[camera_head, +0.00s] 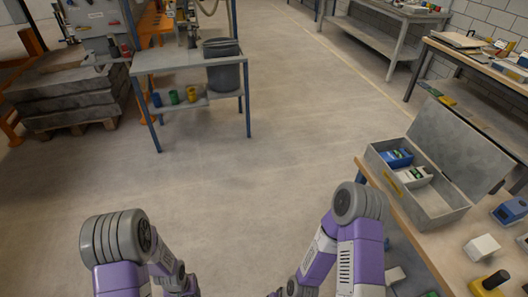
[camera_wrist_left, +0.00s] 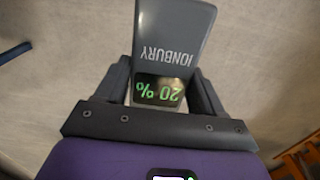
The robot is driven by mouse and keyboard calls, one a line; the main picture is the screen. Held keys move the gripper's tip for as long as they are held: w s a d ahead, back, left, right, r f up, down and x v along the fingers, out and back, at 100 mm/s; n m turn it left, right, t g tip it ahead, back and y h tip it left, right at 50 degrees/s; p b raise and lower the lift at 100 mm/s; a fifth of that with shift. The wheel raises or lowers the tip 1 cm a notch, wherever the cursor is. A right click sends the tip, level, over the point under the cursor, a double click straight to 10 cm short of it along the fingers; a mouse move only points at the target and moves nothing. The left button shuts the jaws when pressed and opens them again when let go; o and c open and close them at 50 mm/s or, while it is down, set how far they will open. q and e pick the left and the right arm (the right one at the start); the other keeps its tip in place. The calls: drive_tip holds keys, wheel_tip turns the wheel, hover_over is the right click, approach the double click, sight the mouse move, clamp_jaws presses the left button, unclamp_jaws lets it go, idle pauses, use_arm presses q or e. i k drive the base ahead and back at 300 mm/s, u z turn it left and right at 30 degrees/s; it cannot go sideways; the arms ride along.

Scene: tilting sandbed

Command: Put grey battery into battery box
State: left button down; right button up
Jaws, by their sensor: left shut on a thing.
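In the left wrist view a grey battery (camera_wrist_left: 174,45) with the label IONBURY and a green 20% display is between the fingers of my left gripper (camera_wrist_left: 162,80). The gripper is shut on it, and the floor shows behind it. In the head view the battery box (camera_head: 436,205) is a grey metal case with its lid open, on the workbench at the right. A blue battery (camera_head: 397,158) and a pale grey battery (camera_head: 413,178) lie in its far-left part; its near part looks empty. My right gripper is outside both views.
The wooden workbench (camera_head: 425,248) also holds a white block (camera_head: 482,247), a dark knob on a yellow base (camera_head: 492,283) and a blue device (camera_head: 510,210) near the box. A small table (camera_head: 185,60) with jars stands at the back left. The floor between is clear.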

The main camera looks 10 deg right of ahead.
sight(428, 207)
drive_tip(key=i, duration=1.65)
drive_tip(key=z, duration=3.45)
